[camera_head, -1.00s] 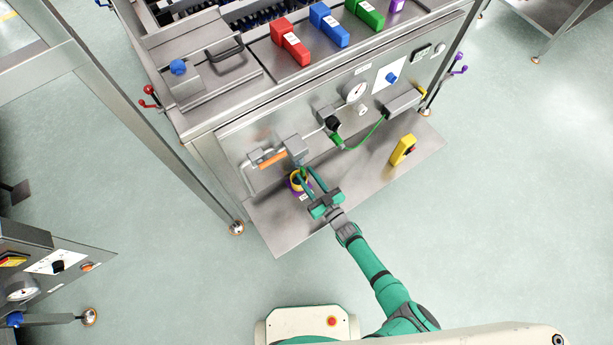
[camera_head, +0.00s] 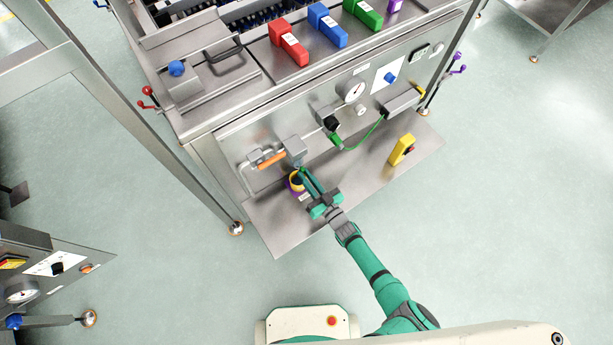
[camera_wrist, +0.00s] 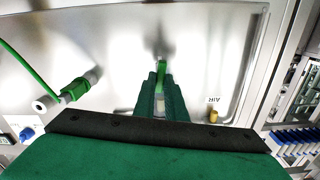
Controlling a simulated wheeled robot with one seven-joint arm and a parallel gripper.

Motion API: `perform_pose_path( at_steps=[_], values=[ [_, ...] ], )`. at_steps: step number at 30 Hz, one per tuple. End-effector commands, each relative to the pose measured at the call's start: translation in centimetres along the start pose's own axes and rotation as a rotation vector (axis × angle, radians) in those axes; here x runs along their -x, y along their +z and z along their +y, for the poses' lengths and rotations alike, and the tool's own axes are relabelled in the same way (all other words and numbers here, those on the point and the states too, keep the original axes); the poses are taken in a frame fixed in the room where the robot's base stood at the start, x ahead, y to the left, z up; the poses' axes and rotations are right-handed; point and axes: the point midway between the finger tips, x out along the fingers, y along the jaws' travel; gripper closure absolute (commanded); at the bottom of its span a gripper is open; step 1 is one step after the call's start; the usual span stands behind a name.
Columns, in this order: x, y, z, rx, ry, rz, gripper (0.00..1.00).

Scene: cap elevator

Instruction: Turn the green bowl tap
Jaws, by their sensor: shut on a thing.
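The green tap handle (camera_wrist: 162,72) shows in the wrist view as a narrow upright green lever between my fingertips. My gripper (camera_wrist: 160,90) is shut on it, one finger on each side. There the tap is mostly hidden by my fingers. A purple and yellow round container (camera_head: 295,182) stands on the steel shelf just left of my fingers. I cannot tell whether they touch it.
The steel shelf (camera_head: 350,185) bears a yellow block (camera_head: 403,149) at the right. A green connector (camera_head: 337,140) with a green hose is to the right. The floor right of my arm is clear.

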Motion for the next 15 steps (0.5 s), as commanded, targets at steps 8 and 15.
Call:
perform_pose_path(
  at_steps=[8, 15],
  values=[
    [-0.06, -0.19, 0.34, -0.25, 0.005, 0.004, 1.0],
    [0.14, -0.24, 0.7, -0.479, 0.008, 0.008, 1.0]
  ],
)
